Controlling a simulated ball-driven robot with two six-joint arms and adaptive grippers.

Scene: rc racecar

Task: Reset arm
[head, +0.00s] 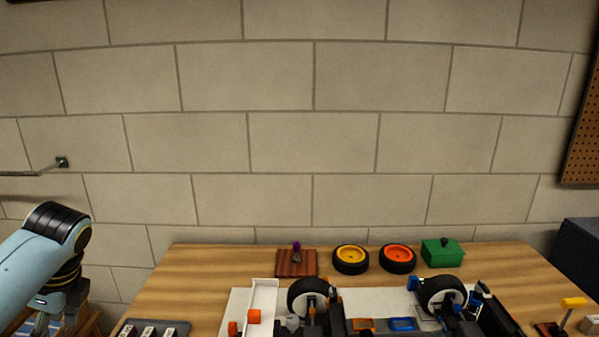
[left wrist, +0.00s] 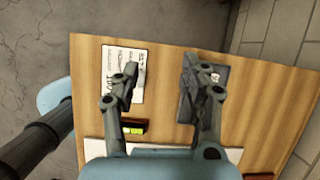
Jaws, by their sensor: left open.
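My left arm comes in from the left in the head view. Its gripper (head: 48,322) is at the lower left, beside the table's left edge and partly cut off by the frame. In the left wrist view the left gripper (left wrist: 160,68) has its two dark fingers spread apart with nothing between them. It is above the wooden table (left wrist: 262,95). My right gripper is in neither view. The race car (head: 338,318) sits at the table's front middle in the head view, with its lower part cut off.
Loose wheels with yellow (head: 350,259) and orange (head: 397,259) rims, a green box (head: 442,253) and a wooden block (head: 296,263) stand at the back. A tray (head: 123,329) is front left. A yellow-handled tool (head: 573,303) is right. The wrist view shows a printed sheet (left wrist: 122,58).

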